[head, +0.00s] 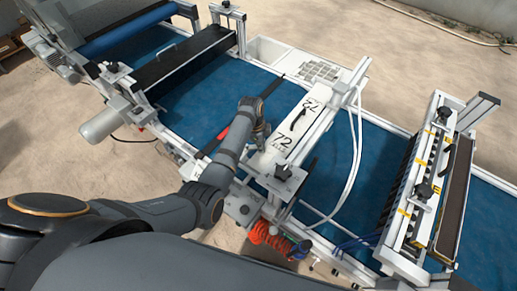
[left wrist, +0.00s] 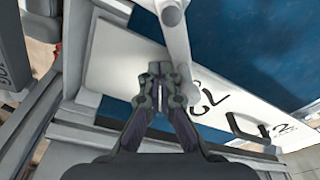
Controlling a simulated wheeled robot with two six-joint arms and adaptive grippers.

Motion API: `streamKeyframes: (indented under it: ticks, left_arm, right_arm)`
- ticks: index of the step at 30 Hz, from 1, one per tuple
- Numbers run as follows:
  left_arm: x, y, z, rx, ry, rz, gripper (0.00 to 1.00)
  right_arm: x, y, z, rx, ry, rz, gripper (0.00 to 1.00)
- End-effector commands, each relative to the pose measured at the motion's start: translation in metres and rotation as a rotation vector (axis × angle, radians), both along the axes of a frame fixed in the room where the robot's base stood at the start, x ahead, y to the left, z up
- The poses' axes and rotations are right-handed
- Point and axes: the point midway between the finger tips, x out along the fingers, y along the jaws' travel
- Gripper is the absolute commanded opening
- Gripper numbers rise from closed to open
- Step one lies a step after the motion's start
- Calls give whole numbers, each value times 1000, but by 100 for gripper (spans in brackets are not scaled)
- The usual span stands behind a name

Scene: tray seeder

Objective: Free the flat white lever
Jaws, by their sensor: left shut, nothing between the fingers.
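A flat white plate marked 72 (head: 278,150) lies across the blue belt in the head view, with a black handle on it. It also shows in the left wrist view (left wrist: 117,62), running behind the fingers. I cannot make out a separate flat white lever for certain. My left gripper (head: 262,133) is at the left edge of this plate. In the left wrist view its fingers (left wrist: 163,88) are together and empty, in front of the plate; contact cannot be told. A pale rod (left wrist: 177,35) stands just beyond the fingertips. My right gripper is not in view.
The blue belt (head: 205,100) runs beneath the machine's frames. A black-and-red bar (head: 222,134) lies left of my left wrist. White hoses (head: 355,150) hang right of the plate. An orange coiled hose (head: 268,235) is at the near edge. Another frame (head: 405,228) crosses at right.

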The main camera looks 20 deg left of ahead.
Motion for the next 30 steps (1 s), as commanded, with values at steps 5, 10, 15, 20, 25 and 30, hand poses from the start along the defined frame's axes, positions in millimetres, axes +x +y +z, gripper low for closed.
streamKeyframes:
  ticks: [5,10,15,20,25,30]
  left_arm:
    - [5,0,0,0,-1,0,0]
    - [6,0,0,0,-1,0,0]
    - [13,2,-1,1,-2,0,0]
    - [20,4,-1,1,-2,0,0]
    - [21,4,0,1,-1,0,0]
    - [24,6,-1,1,0,0,0]
  right_arm:
    - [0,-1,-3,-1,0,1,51]
    - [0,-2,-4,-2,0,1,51]
    - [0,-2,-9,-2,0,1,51]
    - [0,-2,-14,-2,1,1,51]
    - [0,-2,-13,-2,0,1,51]
    - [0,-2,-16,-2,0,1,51]
